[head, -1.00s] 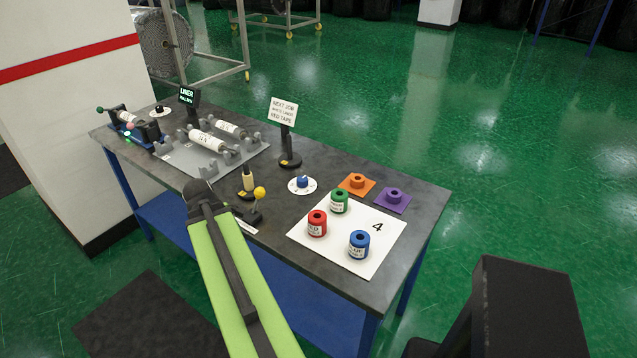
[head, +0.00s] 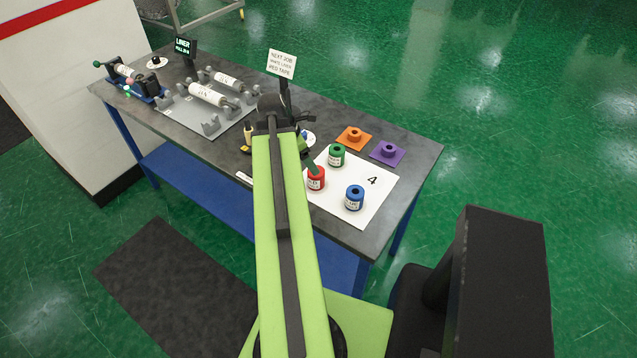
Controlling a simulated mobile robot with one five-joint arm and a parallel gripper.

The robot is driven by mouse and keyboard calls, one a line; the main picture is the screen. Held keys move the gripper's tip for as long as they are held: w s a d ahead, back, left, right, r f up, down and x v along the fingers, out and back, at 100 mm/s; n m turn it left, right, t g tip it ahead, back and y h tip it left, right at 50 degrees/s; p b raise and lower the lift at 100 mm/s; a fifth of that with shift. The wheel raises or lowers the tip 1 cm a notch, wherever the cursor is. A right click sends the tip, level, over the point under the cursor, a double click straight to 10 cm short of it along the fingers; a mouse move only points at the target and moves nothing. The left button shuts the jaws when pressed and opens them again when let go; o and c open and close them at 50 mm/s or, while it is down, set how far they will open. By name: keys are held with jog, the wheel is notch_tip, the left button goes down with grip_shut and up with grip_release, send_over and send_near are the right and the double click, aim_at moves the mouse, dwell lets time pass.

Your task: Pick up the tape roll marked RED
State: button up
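The red tape roll (head: 316,180) stands upright on the white sheet marked 4 (head: 352,214). Its label faces me, but the writing is too small to read fully. A green roll (head: 337,156) stands behind it and a blue roll (head: 354,198) to its right. My lime arm reaches up the middle of the view. Part of my gripper (head: 308,162) shows beyond the arm's dark end joint, and it overlaps the red roll's upper left in the picture. I cannot tell whether it touches the roll, and its fingers are not clear.
An orange holder (head: 354,138) and a purple holder (head: 388,152) sit behind the sheet. A sign (head: 282,64) reading NEXT JOB stands behind my arm's end. Two white rollers lie in a grey cradle (head: 182,114) at left. The table's right end (head: 420,160) is mostly bare.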

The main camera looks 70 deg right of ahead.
aim_at(320, 177)
jog(key=b+x, duration=0.4)
jog(key=x, duration=0.2)
jog(key=shift+f, duration=0.2)
jog(key=shift+s+d+f+b, duration=0.1)
jog(key=shift+b, duration=0.2)
jog(key=b+x, duration=0.5)
jog(key=shift+f, duration=0.15)
jog(key=shift+r, duration=0.2)
jog(key=c, duration=1.7)
jog(key=shift+r+p, duration=0.1)
jog(key=shift+p, duration=0.25)
